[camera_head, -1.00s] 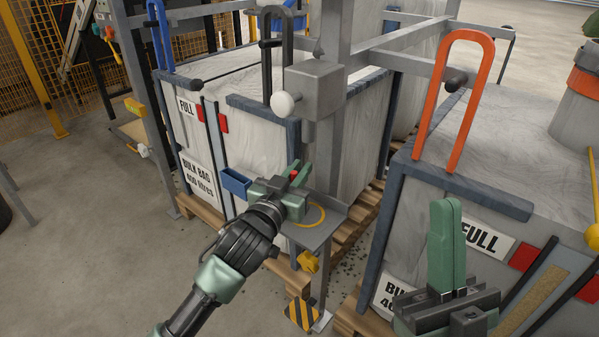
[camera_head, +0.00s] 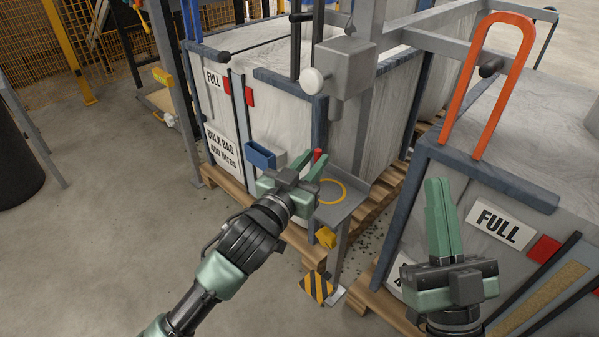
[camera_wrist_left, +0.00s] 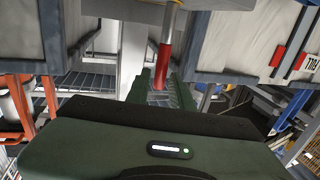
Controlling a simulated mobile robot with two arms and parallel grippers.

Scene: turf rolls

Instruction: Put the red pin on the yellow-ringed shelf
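The red pin (camera_head: 318,155) stands roughly upright by the tips of my left gripper (camera_head: 316,178), in front of the bulk bag's corner. Its lower part is hidden behind a finger in the head view. In the left wrist view the red pin (camera_wrist_left: 163,66) and its grey shaft show between the two fingers (camera_wrist_left: 162,90), with gaps at both sides. The left gripper looks open. The yellow-ringed shelf (camera_head: 352,202) is a small grey plate just right of the gripper; I cannot tell whether the pin touches it. My right gripper (camera_head: 442,183) is shut and empty, pointing up.
A grey post with a block and white knob (camera_head: 313,81) rises behind the shelf. A blue holder (camera_head: 261,156) hangs on the bulk bag left of the gripper. An orange handle (camera_head: 487,85) stands at the right.

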